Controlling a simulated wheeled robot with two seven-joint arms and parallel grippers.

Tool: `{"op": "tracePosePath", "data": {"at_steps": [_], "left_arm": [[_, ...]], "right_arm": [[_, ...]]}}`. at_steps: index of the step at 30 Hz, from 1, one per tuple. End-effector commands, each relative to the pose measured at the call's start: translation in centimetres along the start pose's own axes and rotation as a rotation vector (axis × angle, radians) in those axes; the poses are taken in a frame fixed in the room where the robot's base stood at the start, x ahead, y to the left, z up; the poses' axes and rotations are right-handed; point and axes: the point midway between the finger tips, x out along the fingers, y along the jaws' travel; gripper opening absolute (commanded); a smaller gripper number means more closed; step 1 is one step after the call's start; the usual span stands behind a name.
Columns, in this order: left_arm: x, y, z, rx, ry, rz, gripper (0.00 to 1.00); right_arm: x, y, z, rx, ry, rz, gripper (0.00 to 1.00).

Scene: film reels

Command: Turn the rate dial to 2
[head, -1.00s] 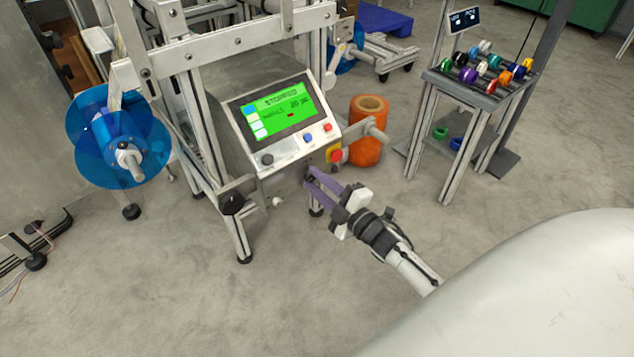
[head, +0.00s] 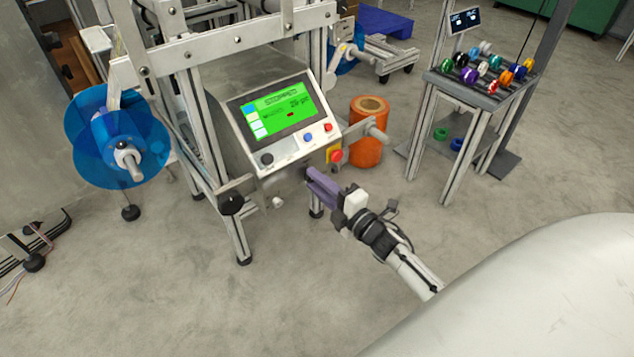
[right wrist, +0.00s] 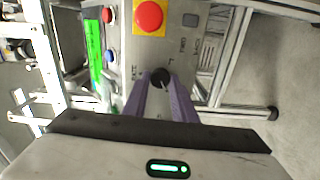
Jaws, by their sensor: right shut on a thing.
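The rate dial (right wrist: 160,77) is a small round black knob on a grey panel in the right wrist view. A pale mark shows on it, pointing down and slightly right in that view; the printed labels around it are too small to read. My right gripper (right wrist: 161,85) has its two purple fingers closed on either side of the dial. In the head view the right gripper (head: 311,180) reaches the machine's front just below the control panel (head: 282,122), and its fingers hide the dial there. My left gripper is not in view.
A red stop button on a yellow plate (head: 335,155) sits close beside the right fingers. Another black knob (head: 267,159) is on the screen panel. A blue reel (head: 118,140) is at left, an orange roll (head: 368,145) behind, and a rack (head: 470,92) of coloured spools at right.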

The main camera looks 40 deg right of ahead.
Motion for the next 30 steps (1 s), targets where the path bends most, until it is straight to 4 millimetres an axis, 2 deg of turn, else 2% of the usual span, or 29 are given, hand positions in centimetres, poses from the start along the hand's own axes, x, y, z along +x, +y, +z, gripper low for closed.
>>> {"op": "tracePosePath", "data": {"at_steps": [4, 5, 8, 16, 20, 30], "left_arm": [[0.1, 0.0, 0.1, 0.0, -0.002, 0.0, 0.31], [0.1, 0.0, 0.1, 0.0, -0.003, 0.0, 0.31], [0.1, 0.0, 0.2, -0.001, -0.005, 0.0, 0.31], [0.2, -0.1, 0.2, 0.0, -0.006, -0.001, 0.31], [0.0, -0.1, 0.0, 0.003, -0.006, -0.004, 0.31], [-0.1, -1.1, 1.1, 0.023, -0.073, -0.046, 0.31]], "right_arm": [[-0.1, -0.1, 0.0, -0.003, 0.001, -0.002, 0.02], [-0.1, -0.1, 0.0, -0.003, 0.001, -0.002, 0.26], [-0.1, -0.1, 0.0, -0.002, 0.001, -0.002, 0.43], [0.0, 0.0, 0.0, -0.001, 0.0, -0.001, 0.43], [-0.8, 0.0, 0.0, 0.0, 0.001, -0.002, 0.43], [-7.1, 0.1, 0.0, 0.001, -0.001, -0.004, 0.43]]}}
